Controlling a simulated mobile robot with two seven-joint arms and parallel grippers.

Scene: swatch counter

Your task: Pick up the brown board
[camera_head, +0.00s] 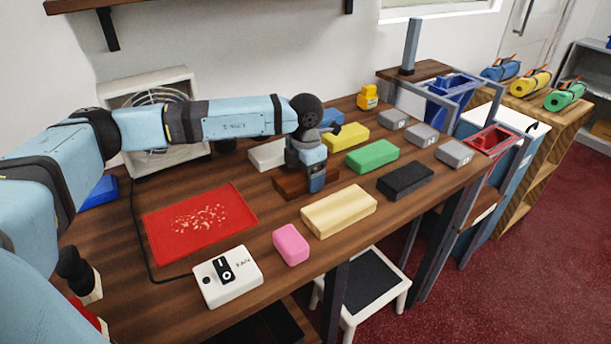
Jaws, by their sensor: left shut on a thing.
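The brown board (289,184) lies low among the coloured blocks on the wooden counter, close in colour to the counter top. My left gripper (315,182) points down over it and is shut on it; the gripper hides the board's middle. I cannot tell whether the board is touching the counter or slightly raised. My right gripper is not in view.
Around the board are white (267,155), yellow (346,136), green (372,156), black (405,179) and cream (338,210) blocks. A pink block (291,244), switch box (228,276) and red mat (200,222) lie nearer. A fan (160,95) stands behind my arm.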

